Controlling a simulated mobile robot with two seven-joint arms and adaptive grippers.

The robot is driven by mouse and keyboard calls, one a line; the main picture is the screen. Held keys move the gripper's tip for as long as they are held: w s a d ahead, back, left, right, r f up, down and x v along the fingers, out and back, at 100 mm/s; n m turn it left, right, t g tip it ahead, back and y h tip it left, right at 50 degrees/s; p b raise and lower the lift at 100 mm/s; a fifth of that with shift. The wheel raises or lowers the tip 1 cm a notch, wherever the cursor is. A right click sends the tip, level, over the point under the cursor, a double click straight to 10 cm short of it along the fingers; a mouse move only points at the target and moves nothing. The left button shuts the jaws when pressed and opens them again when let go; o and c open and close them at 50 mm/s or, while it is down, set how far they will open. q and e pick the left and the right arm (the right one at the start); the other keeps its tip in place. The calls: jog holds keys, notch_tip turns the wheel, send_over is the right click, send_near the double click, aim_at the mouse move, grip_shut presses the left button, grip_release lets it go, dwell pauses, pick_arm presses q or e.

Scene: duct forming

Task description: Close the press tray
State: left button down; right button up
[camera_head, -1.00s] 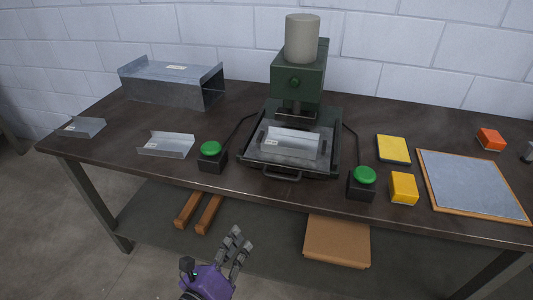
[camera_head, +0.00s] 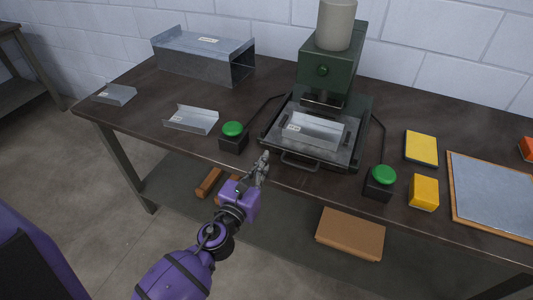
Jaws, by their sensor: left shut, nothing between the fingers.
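The green press (camera_head: 333,62) stands at the back of the table with a pale cylinder on top. Its press tray (camera_head: 280,142) sticks out towards the front edge, with a handle (camera_head: 299,163) on its front. A bent sheet-metal piece (camera_head: 315,131) lies on the tray. My left gripper (camera_head: 264,162) is shut and empty, in front of the table edge, left of the tray handle and apart from it in the picture. My right gripper is not in view.
Green-topped buttons stand left (camera_head: 233,136) and right (camera_head: 381,182) of the tray. A metal channel (camera_head: 168,120) and a long duct (camera_head: 203,55) lie at left. Yellow blocks (camera_head: 424,192) and a framed metal sheet (camera_head: 495,193) are at right. A brown box (camera_head: 351,233) sits below.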

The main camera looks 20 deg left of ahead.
aim_at(271, 149)
pick_arm(q)
jog(key=w, duration=0.3)
jog(key=shift+w+d, duration=0.1)
jog(key=shift+w, duration=1.5)
jog(key=shift+w+f, duration=0.1)
jog(key=shift+w, duration=0.2)
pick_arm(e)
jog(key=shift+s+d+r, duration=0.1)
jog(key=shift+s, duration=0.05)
pick_arm(q)
jog(key=shift+s, duration=0.1)
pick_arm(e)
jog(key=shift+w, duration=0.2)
